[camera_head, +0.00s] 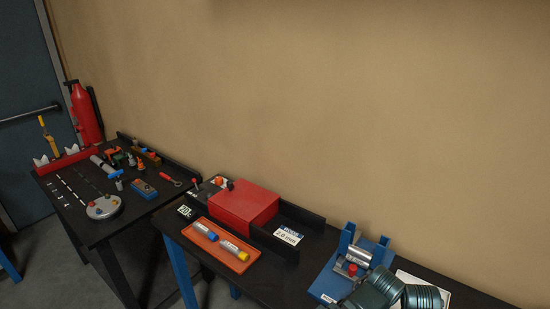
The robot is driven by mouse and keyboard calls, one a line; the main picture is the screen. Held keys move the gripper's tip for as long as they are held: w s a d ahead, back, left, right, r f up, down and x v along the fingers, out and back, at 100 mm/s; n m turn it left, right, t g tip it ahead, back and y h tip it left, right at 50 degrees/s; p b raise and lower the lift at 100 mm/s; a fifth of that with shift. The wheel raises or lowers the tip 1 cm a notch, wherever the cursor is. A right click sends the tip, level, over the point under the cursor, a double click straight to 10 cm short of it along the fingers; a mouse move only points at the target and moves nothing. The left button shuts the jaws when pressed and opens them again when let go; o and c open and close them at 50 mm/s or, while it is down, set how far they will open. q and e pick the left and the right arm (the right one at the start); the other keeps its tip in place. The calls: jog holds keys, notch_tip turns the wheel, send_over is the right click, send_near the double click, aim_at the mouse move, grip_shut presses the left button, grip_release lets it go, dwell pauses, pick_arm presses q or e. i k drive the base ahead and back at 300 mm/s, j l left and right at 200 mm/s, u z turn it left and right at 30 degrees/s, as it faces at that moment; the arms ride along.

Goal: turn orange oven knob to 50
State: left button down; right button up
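A small orange knob (219,180) stands at the back left of the red box (245,205), on the middle table. It is too small to read its setting or any scale. A small dark display (185,211) with pale digits sits in front of it to the left, and I cannot read it surely.
An orange tray (214,258) with two capped tubes lies in front of the red box.

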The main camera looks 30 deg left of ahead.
aim_at(218, 181)
jog(key=u, duration=1.55)
